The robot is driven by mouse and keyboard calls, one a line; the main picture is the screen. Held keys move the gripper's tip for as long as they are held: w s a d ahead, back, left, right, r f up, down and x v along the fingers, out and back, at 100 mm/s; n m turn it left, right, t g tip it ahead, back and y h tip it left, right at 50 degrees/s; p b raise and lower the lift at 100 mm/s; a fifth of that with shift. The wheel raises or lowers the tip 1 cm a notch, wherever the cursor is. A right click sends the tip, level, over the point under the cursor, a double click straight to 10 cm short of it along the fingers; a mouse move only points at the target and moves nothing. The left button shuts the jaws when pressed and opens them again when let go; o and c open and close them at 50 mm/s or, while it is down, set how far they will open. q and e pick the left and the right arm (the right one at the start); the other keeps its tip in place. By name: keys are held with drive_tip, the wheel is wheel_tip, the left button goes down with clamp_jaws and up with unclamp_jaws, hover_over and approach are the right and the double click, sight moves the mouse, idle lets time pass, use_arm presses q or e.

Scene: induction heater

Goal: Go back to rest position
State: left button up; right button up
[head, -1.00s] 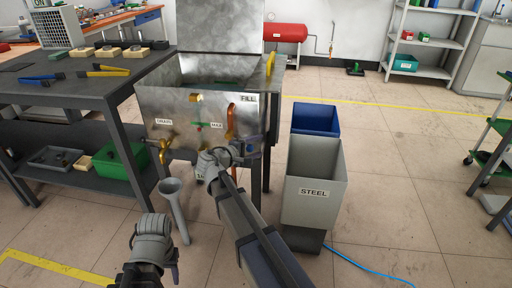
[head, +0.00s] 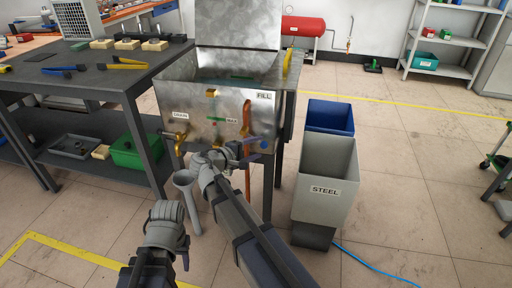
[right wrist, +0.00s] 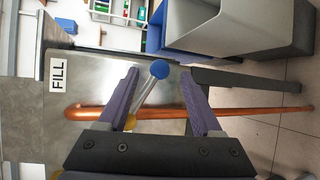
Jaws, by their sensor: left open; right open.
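The right gripper (head: 240,153) is in front of the metal tank (head: 205,118), at the fill valve below the FILL label. In the right wrist view the gripper (right wrist: 168,98) has its fingers wide apart. A valve lever with a blue ball knob (right wrist: 160,69) shows between them, and neither finger visibly touches it. The blue knob also shows in the head view (head: 263,145). The left gripper (head: 184,258) hangs low at the bottom left, below a grey funnel-topped pipe (head: 187,181). Its jaws are mostly hidden by my wrist; nothing is seen held in it.
A dark workbench (head: 80,80) with tools stands left of the tank. A grey STEEL bin (head: 325,180) and a blue bin (head: 330,117) stand right of it. A copper pipe (right wrist: 210,111) runs close by the right fingers.

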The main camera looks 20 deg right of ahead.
drive_tip(key=s+a+f+m+g+y, duration=0.25)
drive_tip(key=s+a+f+y, duration=0.45)
drive_tip(key=s+a, duration=0.4)
drive_tip(key=s+a+f+m+g+y, duration=0.1)
drive_tip(key=s+a+f+g+y, duration=0.35)
drive_tip(key=s+a+f, duration=0.65)
wheel_tip(320, 180, up, 36)
drive_tip(key=d+p, duration=0.2)
drive_tip(key=p, duration=3.2)
drive_tip(key=shift+s+t+y, duration=0.3)
drive_tip(key=shift+s+y, duration=0.05)
drive_tip(key=shift+s, duration=0.1)
drive_tip(key=shift+n, duration=0.25)
